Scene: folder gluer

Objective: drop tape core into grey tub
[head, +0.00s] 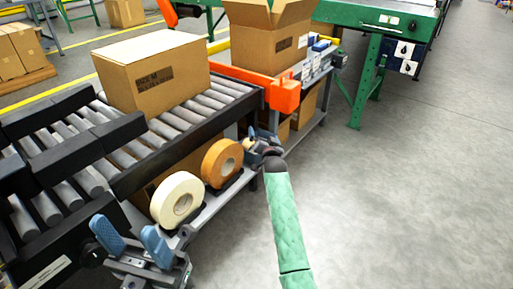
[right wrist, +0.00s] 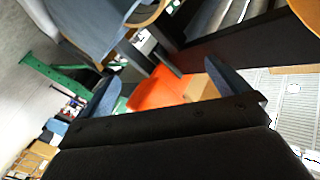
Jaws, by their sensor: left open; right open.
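A cream tape roll (head: 164,203) and a brown tape roll (head: 210,162) stand on edge on the grey side shelf below the conveyor. I cannot make out a bare tape core or a grey tub for certain. My left gripper (head: 132,240) is open and empty, in front of and left of the cream roll. My right gripper (head: 260,140) is open at the shelf's far end, just right of the brown roll. In the right wrist view its blue fingers (right wrist: 160,85) stand apart, with nothing clearly between them. A tan curved rim (right wrist: 147,14) shows beyond them.
A closed carton (head: 175,85) sits on the roller conveyor (head: 215,97). An orange bar (head: 285,95) juts out near my right gripper. An open carton (head: 255,45) stands behind it. A green-legged table (head: 365,85) is at the back. The floor at right is clear.

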